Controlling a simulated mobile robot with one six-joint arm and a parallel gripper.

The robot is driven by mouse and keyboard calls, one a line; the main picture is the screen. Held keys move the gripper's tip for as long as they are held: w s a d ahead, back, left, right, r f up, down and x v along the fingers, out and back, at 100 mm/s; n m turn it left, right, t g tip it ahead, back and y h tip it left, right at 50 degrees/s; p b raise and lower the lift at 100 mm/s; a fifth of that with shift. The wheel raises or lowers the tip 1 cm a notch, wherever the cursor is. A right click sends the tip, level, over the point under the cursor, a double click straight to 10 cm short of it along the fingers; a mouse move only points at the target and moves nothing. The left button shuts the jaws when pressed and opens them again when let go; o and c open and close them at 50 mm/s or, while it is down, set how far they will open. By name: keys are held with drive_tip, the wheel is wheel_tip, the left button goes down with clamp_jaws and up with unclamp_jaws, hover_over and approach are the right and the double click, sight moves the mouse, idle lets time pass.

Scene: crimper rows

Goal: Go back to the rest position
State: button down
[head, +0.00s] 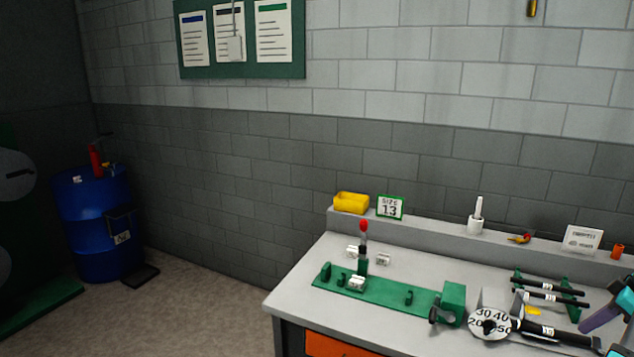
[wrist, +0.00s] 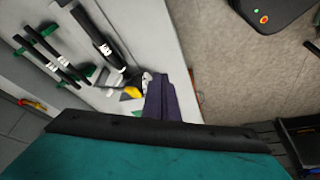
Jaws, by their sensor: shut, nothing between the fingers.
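My gripper (wrist: 160,88) shows in the wrist view as dark purple fingers pressed together, with nothing between them. Its teal and black body fills the bottom of that view. In the head view, part of my gripper (head: 590,326) enters at the right edge, above the right end of the workbench (head: 292,292). The fingers appear over the bench's front edge, near a yellow piece (wrist: 132,92).
A green crimper fixture (head: 385,291) with a red-tipped lever stands on the bench. A round dial (head: 489,324) and black-handled tools on a green rack (head: 548,297) lie near my gripper. A blue drum (head: 92,225) stands far left. Floor (head: 200,305) left of the bench is clear.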

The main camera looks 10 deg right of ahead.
drive_tip(key=w+a+f+m, duration=0.1)
drive_tip(key=w+a+f, duration=0.4)
drive_tip(key=a, duration=0.3)
drive_tip(key=w+a+f+g, duration=0.1)
drive_tip(key=w+a+f, duration=0.5)
drive_tip(key=a, duration=0.2)
drive_tip(key=w+a+f+m+g, duration=0.1)
drive_tip(key=w+a+f, duration=0.5)
drive_tip(key=a, duration=0.2)
drive_tip(key=shift+w+a+f+m, duration=0.25)
drive_tip(key=shift+a+f+m, duration=0.05)
drive_tip(key=shift+a+f, duration=0.1)
drive_tip(key=s+a+f+m+g+h, duration=0.1)
drive_tip(key=a+f, duration=0.5)
drive_tip(key=a, duration=0.6)
drive_tip(key=s+a+f, duration=0.1)
drive_tip(key=a+f, duration=0.5)
drive_tip(key=a, duration=0.6)
drive_tip(key=s+a+f+m+g+h, duration=0.1)
drive_tip(key=a+f, duration=0.4)
drive_tip(key=a, duration=0.6)
drive_tip(key=s+f+g+b, duration=0.1)
drive_tip(key=s+f+g, duration=0.2)
drive_tip(key=s+f, duration=0.7)
drive_tip(key=s+f+g+b, duration=0.1)
drive_tip(key=s+f+g, duration=0.2)
drive_tip(key=s+f, duration=0.7)
drive_tip(key=s, duration=0.5)
drive_tip(key=shift+s+f, duration=0.3)
drive_tip(key=shift+s, duration=0.1)
